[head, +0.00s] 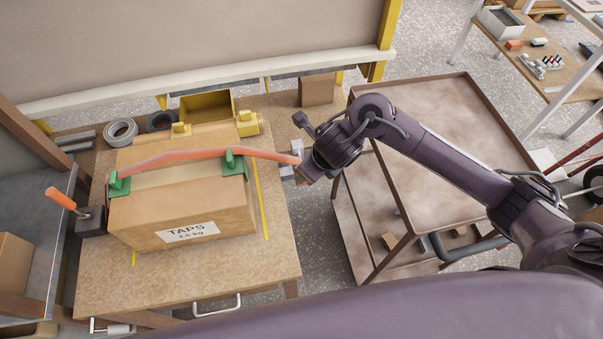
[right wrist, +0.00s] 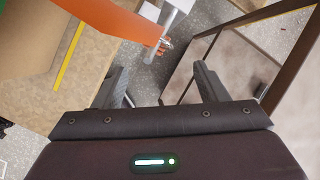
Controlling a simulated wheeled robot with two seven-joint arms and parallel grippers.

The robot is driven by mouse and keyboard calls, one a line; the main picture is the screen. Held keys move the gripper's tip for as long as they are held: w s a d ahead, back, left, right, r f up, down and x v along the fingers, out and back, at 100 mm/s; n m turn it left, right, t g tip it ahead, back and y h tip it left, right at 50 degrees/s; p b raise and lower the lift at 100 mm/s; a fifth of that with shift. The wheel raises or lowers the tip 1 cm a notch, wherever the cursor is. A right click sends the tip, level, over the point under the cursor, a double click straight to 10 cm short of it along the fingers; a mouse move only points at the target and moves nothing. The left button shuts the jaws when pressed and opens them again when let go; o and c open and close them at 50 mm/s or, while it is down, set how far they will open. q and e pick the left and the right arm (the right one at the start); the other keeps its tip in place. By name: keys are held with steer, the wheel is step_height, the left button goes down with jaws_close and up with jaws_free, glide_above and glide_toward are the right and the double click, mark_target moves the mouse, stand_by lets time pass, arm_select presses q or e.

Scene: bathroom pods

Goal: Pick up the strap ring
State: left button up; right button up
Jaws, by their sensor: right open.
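An orange strap (head: 185,156) runs over the top of a cardboard box labelled TAPS (head: 215,205) and through two green corner guards (head: 232,162). Its right end reaches past the box's right side to my right gripper (head: 297,172). In the right wrist view the strap (right wrist: 118,18) comes in from the upper left and ends in a small metal strap ring (right wrist: 166,43). My right gripper (right wrist: 159,72) is open and empty. The ring shows between the fingers in the picture, seemingly a little beyond their tips. In the head view the ring is too small to make out. My left gripper is out of view.
A grey metal fixture (right wrist: 175,15) stands close behind the ring. A dark block with an orange handle (head: 90,220) is left of the box. A yellow bin (head: 207,105) and grey coils (head: 121,132) lie behind it. A brown cart (head: 450,130) stands right of the bench.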

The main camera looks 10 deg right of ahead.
steer(key=x, duration=0.7)
steer(key=shift+w+a+f, duration=0.1)
steer(key=shift+w+a, duration=0.2)
steer(key=shift+a, duration=0.1)
steer(key=c, duration=1.1)
steer(key=shift+o, duration=0.2)
steer(key=shift+r, duration=0.2)
